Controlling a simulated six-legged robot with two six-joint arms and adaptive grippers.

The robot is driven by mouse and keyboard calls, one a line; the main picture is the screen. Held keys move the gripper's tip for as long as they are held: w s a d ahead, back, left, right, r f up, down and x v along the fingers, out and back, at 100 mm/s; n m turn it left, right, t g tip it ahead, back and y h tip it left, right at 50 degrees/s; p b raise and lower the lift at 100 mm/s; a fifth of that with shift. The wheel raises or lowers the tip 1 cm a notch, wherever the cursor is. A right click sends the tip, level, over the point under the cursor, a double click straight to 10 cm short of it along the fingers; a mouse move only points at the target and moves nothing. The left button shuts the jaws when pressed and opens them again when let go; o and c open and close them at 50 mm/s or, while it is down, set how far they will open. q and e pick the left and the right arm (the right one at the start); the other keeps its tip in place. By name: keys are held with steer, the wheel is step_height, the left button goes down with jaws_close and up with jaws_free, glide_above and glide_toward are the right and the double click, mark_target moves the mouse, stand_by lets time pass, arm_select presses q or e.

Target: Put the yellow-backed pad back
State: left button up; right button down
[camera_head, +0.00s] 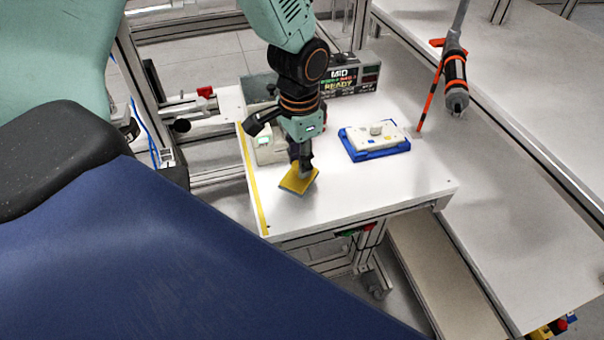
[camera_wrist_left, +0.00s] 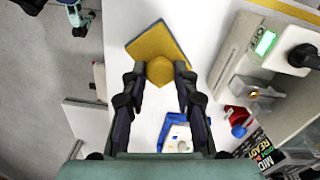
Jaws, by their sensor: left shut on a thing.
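The yellow-backed pad (camera_head: 297,184) is a square with a thin blue edge. It is at the near left part of the white table. My left gripper (camera_head: 303,163) is right above it, pointing down. In the left wrist view the pad (camera_wrist_left: 165,40) shows its yellow back, and my left gripper (camera_wrist_left: 159,75) is shut on its round yellow knob. I cannot tell whether the pad touches the table. My right gripper is in neither view.
A blue tray (camera_head: 376,155) with a white block on it lies right of the pad. A box with a green-lit switch (camera_head: 265,142) stands just behind the gripper. A display reading READY (camera_head: 349,77) is at the back. An orange-and-black tool (camera_head: 455,80) hangs at right. The table's front right is clear.

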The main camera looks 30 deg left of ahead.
arm_select(q)
steer(key=shift+s+f, duration=0.15)
steer(key=shift+f, duration=0.15)
step_height(320, 180, down, 3)
steer(key=shift+b, duration=0.3)
steer(key=shift+w+d+f, duration=0.1)
steer(key=shift+w+f, duration=0.05)
steer(key=shift+w, duration=0.1)
steer(key=shift+s, duration=0.2)
steer(key=o, duration=0.8)
steer(key=shift+s, duration=0.1)
steer(key=shift+c, duration=0.2)
steer(key=shift+o, duration=1.3)
steer(key=shift+w, duration=0.2)
